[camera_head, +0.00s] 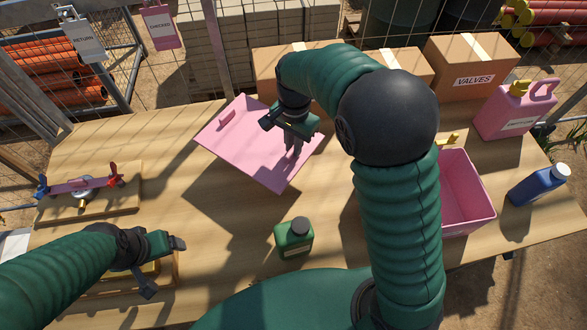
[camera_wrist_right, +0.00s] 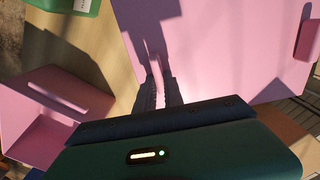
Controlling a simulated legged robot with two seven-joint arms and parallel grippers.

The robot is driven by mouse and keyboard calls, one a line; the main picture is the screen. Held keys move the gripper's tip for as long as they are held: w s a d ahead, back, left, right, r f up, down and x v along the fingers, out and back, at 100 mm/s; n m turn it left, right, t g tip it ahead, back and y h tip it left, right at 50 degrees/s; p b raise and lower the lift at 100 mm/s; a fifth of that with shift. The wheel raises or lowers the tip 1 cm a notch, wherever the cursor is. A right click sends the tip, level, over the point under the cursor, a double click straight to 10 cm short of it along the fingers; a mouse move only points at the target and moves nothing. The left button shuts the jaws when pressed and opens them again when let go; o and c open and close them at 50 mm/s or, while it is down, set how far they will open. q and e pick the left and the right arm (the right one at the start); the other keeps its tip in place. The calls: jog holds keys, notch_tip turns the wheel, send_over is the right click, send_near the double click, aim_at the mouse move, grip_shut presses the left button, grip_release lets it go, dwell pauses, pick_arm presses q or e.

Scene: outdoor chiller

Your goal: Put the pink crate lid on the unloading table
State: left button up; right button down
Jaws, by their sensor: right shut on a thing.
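The pink crate lid (camera_head: 250,150) is a flat pink panel with a raised handle near each of two opposite edges. My right gripper (camera_head: 294,146) is shut on the handle nearer the crate. The lid appears held above the wooden table (camera_head: 335,205), with a dark shadow on the wood below it. In the right wrist view the lid (camera_wrist_right: 220,45) spreads beyond the fingers (camera_wrist_right: 158,88), with the pink handle between them. My left gripper (camera_head: 163,266) is open and empty at the front left, above a wooden block or fixture partly hidden by it.
An open pink crate (camera_head: 465,200) stands at right, partly behind my right arm. A wooden board with a valve fixture (camera_head: 85,190) lies left. Cardboard boxes (camera_head: 470,65) line the back.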

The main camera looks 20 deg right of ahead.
jog(key=f, duration=1.2)
jog(key=shift+s+f+p, duration=0.2)
jog(key=shift+f+p, duration=0.15)
jog(key=shift+f, duration=0.05)
jog(key=shift+a, duration=0.1)
jog(key=c, duration=1.5)
grip_release()
jog(key=shift+o, duration=0.2)
